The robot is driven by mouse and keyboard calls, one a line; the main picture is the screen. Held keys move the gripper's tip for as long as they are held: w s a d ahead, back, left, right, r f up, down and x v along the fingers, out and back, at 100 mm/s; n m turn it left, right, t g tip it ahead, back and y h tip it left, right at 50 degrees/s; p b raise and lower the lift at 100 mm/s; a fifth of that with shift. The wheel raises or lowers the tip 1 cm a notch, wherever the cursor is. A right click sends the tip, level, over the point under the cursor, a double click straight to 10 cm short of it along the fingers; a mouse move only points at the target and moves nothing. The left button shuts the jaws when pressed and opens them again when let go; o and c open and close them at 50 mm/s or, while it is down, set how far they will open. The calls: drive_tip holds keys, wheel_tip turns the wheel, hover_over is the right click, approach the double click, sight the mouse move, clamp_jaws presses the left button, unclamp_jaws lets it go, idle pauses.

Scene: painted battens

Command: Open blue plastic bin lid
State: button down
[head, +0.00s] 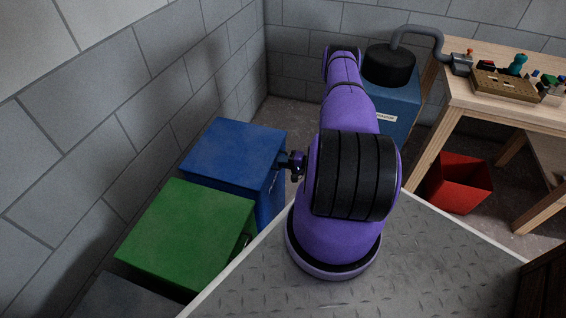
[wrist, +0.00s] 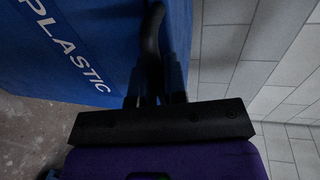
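The blue plastic bin (head: 232,150) stands against the left wall in the head view, with its flat blue lid down. In the wrist view, its blue side (wrist: 95,35) carries the white word "PLASTIC". A dark curved bar (wrist: 152,38), seemingly its handle, runs down beside that side. My gripper (wrist: 156,85) has its two fingers on either side of the bar's lower end; whether they press on it I cannot tell. In the head view, my gripper (head: 291,162) is at the bin's right edge, partly hidden by my purple arm.
A green-lidded bin (head: 190,225) stands in front of the blue one, with a dark grey bin (head: 122,299) nearer. A blue container with a black top (head: 390,66) stands behind my arm. A wooden workbench (head: 490,105) and red bin (head: 459,184) are at right.

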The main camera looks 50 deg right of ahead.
drive_tip(key=shift+r, duration=0.8)
drive_tip(key=w+a+r+g+h, duration=0.15)
drive_tip(key=w+r+g, duration=0.3)
drive_tip(key=r, duration=0.85)
drive_tip(key=w+a+r+g+h, duration=0.1)
drive_tip(key=w+a+r+g, duration=0.35)
drive_tip(key=r, duration=0.95)
drive_tip(key=w+a+r, duration=0.3)
drive_tip(key=w+r, duration=0.1)
drive_tip(key=w, duration=0.6)
drive_tip(key=w+a+r+h, duration=0.1)
drive_tip(key=w+a+r, duration=0.2)
drive_tip(key=w, duration=0.7)
drive_tip(key=w+a+r+g, duration=0.1)
drive_tip(key=w+a+r, duration=0.3)
drive_tip(key=w, duration=0.6)
drive_tip(key=shift+r, duration=0.3)
drive_tip(key=shift+h, duration=0.25)
